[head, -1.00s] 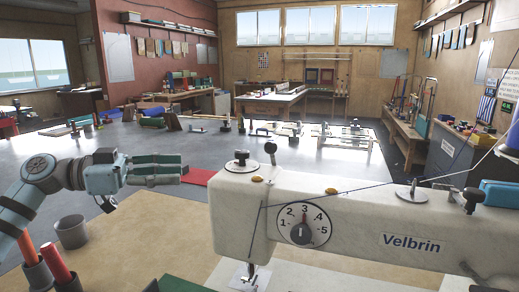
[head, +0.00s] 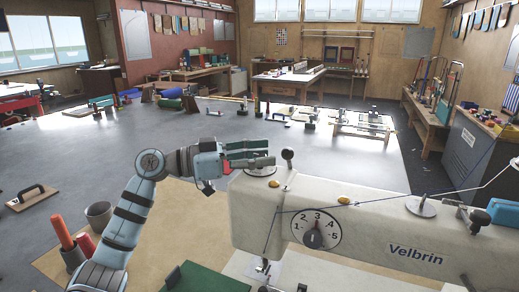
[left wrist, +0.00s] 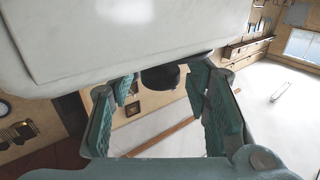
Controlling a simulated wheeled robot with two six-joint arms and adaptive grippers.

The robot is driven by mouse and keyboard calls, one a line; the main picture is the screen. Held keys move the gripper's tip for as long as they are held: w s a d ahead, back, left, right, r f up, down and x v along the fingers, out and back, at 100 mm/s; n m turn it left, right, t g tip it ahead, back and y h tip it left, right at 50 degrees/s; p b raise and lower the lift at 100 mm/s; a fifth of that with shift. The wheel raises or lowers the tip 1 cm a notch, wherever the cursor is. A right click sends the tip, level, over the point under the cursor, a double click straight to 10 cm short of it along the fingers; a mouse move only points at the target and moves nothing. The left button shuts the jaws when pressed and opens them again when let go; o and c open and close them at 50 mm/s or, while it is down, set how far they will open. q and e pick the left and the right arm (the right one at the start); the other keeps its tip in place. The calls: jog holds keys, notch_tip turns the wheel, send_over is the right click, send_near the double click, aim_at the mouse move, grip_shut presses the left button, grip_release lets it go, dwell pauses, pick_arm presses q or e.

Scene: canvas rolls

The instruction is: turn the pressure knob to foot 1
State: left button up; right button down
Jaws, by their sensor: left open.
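The white sewing machine (head: 365,225) marked Velbrin stands at the right in the head view. On its front is a round dial (head: 330,236) numbered 1 to 5, with a dark knob (head: 313,239) at its centre. The knob's mark points up, near the 3. My left gripper (head: 272,154) is over the left end of the machine's top, above and left of the dial. It is open, with no object held. In the left wrist view its fingers (left wrist: 165,110) stand apart, with a dark round part (left wrist: 160,78) between and beyond them; I cannot tell which part.
A black ball-topped lever (head: 288,156) rises beside the left fingertips. Thread runs along the machine to a wire arm at the right. A grey cup (head: 98,214) and a red roll (head: 62,232) are at the left.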

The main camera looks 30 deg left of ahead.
pick_arm(q)
jog(key=shift+w, duration=0.1)
jog(key=shift+c, duration=0.4)
grip_shut()
jog(key=shift+f, duration=0.15)
jog(key=shift+d+n+t+y, duration=0.1)
jog(key=shift+n+t+y, duration=0.5)
jog(key=shift+t, duration=0.1)
jog(key=shift+n+t+y, duration=0.4)
jog(key=shift+y, duration=0.1)
jog(key=shift+o, duration=0.4)
grip_release()
